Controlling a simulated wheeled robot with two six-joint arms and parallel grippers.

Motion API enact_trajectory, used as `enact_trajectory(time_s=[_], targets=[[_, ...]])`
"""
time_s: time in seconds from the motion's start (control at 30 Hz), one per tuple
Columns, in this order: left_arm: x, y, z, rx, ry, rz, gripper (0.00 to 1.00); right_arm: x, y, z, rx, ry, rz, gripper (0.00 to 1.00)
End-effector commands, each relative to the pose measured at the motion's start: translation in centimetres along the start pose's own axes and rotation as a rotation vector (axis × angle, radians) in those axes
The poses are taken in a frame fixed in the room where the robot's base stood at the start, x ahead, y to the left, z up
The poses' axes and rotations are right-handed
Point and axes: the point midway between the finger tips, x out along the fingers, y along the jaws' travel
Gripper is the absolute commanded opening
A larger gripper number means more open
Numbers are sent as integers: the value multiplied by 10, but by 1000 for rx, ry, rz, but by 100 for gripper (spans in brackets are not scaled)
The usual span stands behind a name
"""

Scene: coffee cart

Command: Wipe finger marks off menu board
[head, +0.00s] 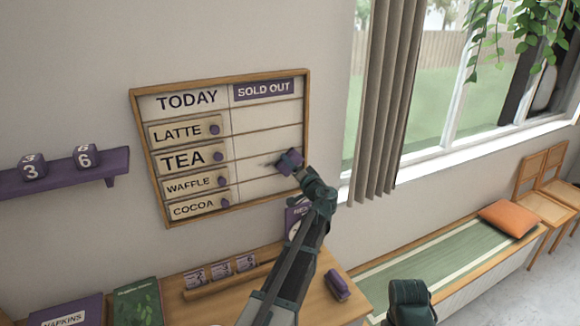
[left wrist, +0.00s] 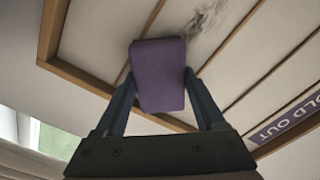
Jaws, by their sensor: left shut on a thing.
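The menu board (head: 268,117) hangs on the wall in a wooden frame, with TODAY and SOLD OUT headings. Its left column has LATTE, TEA, WAFFLE and COCOA strips; its right column is blank below the heading. A dark grey smudge (head: 262,163) marks the right column, around the level of TEA and WAFFLE. It also shows in the left wrist view (left wrist: 207,20). My left gripper (head: 298,170) is shut on a purple block (left wrist: 159,75). The block is at the board, just right of the smudge; contact is unclear.
Below the board, a wooden counter (head: 320,308) holds a number-card rack (head: 225,277), a napkins box (head: 66,315), a green book (head: 138,302) and a purple block-like object (head: 338,284). A purple shelf (head: 70,174) is left of the board. A curtain (head: 385,100) hangs to the right.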

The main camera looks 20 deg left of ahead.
Motion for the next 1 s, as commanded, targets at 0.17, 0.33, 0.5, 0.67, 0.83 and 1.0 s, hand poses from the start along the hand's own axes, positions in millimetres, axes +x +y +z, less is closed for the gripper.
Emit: enact_trajectory(time_s=[0.17, 0.33, 0.5, 0.67, 0.83, 1.0], targets=[[2, -2, 1, 1, 0, -2, 27, 0, 0, 0, 0, 0, 0, 62], [2, -8, 9, 1, -3, -4, 27, 0, 0, 0, 0, 0, 0, 62], [0, -17, 21, 1, -3, -4, 27, 0, 0, 0, 0, 0, 0, 62], [0, -25, 30, 1, -3, -4, 27, 0, 0, 0, 0, 0, 0, 62], [0, -25, 31, 1, -2, -3, 27, 0, 0, 0, 0, 0, 0, 62], [0, -28, 34, 1, -3, -3, 27, 0, 0, 0, 0, 0, 0, 62]])
